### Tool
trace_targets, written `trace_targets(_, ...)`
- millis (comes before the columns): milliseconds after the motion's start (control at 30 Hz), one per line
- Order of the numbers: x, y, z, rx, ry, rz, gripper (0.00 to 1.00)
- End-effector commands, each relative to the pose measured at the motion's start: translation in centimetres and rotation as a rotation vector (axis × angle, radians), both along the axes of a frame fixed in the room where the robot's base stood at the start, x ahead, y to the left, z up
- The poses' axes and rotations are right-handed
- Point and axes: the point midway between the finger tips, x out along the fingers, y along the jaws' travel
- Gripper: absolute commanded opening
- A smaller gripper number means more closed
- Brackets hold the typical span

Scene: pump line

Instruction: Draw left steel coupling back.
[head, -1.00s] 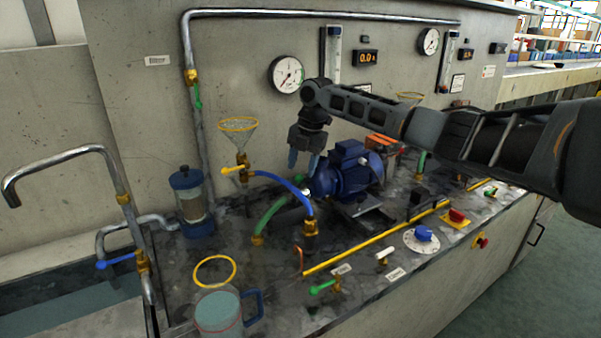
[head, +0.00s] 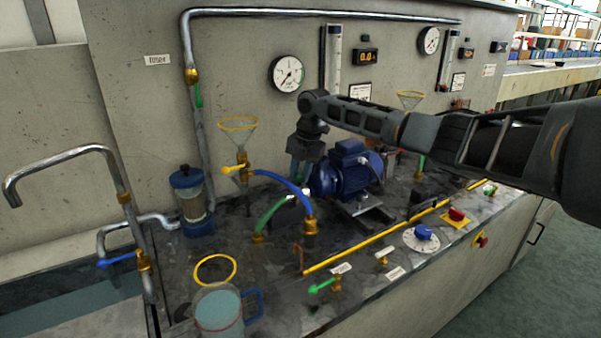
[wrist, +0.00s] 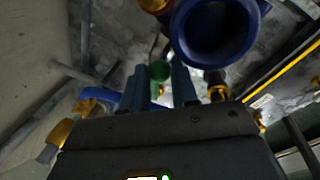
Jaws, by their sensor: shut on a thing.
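The left steel coupling (head: 292,197) is a small light metal piece at the upper end of the green hose (head: 268,214), left of the blue pump motor (head: 345,172). My gripper (head: 299,178) points down at it, its blue fingers closed around it. In the wrist view, the green hose end (wrist: 160,70) shows between the two fingers; the coupling itself is mostly hidden by them. The round blue pump opening (wrist: 212,32) faces me just beyond and to the right. I cannot tell whether coupling and pump touch.
A blue hose (head: 283,182) arches close in front, from the yellow-handled valve (head: 236,168) to a brass fitting (head: 310,226). A glass funnel (head: 238,138) stands to the left. A jug (head: 218,312) stands at the front. The wall is close behind.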

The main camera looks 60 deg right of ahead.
Motion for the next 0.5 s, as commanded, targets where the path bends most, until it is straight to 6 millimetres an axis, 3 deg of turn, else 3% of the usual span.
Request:
trace_targets(133,0.01,-0.02,0.03,-0.001,-0.001,0.000,0.00)
trace_targets(500,0.24,0.32,0.09,0.001,-0.001,0.002,0.00)
